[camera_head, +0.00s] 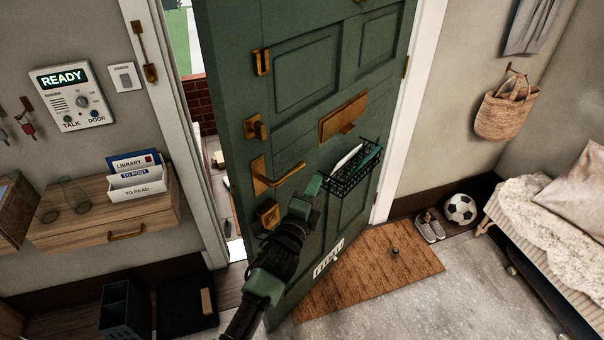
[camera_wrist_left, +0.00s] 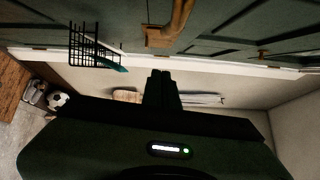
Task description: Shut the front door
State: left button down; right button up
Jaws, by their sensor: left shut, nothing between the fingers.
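The green front door (camera_head: 300,110) stands ajar, swung into the hall. A gap on its left side shows the outside. Its hinge side is at the right, by the white frame. My left gripper (camera_head: 316,184) is shut and empty, in front of the door face, right of the lever and below the letter plate (camera_head: 343,118). Its shut fingers show in the left wrist view (camera_wrist_left: 161,82). I cannot tell whether it touches the door. My right gripper is not in view.
A black wire basket (camera_head: 352,178) hangs on the door beside my gripper. A brown doormat (camera_head: 415,266) with a small dark knob-like item (camera_head: 395,251) lies below. Shoes (camera_head: 430,226) and a football (camera_head: 460,209) are at the right. A wooden wall drawer (camera_head: 90,232) is left.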

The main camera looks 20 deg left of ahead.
pick_arm(q)
jog(key=a, duration=0.1)
jog(key=w+a+p, duration=0.1)
jog(key=a, duration=0.1)
jog(key=shift+w+a+r+p, duration=0.2)
jog(key=shift+w+a+p, duration=0.15)
jog(key=shift+p, duration=0.05)
